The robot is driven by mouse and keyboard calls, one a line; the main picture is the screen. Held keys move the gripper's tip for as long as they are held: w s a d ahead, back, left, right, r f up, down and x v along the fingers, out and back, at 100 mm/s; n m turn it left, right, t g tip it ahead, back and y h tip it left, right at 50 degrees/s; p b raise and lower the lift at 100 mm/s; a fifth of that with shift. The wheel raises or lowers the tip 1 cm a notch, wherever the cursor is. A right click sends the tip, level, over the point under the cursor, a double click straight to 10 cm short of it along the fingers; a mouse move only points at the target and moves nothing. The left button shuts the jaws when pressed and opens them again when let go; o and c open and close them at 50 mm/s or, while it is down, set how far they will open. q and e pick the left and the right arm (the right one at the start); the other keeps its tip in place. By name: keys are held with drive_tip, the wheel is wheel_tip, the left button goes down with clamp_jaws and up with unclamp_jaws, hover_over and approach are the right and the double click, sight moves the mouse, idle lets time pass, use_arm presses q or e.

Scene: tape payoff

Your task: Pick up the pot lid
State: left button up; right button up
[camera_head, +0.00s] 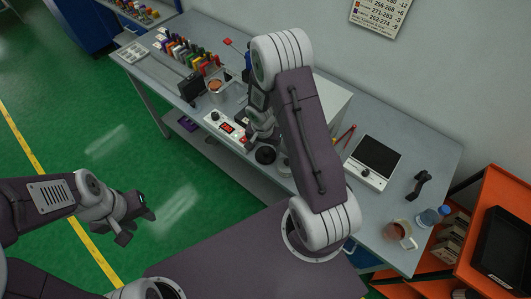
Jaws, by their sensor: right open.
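A dark round disc (265,155), which looks like the pot lid, lies near the front edge of the grey workbench (310,205). A pale round object (284,167) stands just right of it, partly hidden by my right arm. My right gripper (256,137) is over the bench just above the disc in the picture; it is open, and its fingertips are small and partly covered by my arm. I cannot tell whether it touches the disc. My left gripper (137,224) hangs over the green floor away from the bench, open and empty.
A control unit with a red display (228,127) lies left of the disc. A metal container with brown contents (216,86) and a tool rack (187,50) stand further left. A flat device (374,158), a mug (399,233) and a bottle (430,217) are at right. An orange cart (483,235) adjoins.

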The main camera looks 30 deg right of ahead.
sight(265, 150)
drive_tip(key=f, duration=0.3)
drive_tip(key=shift+d+f+b, duration=0.1)
drive_tip(key=shift+d+b, duration=0.1)
drive_tip(key=shift+b, duration=0.2)
drive_tip(key=shift+w+f, duration=0.25)
drive_tip(key=shift+f, duration=0.05)
drive_tip(key=shift+r, duration=0.1)
drive_tip(key=c, duration=1.2)
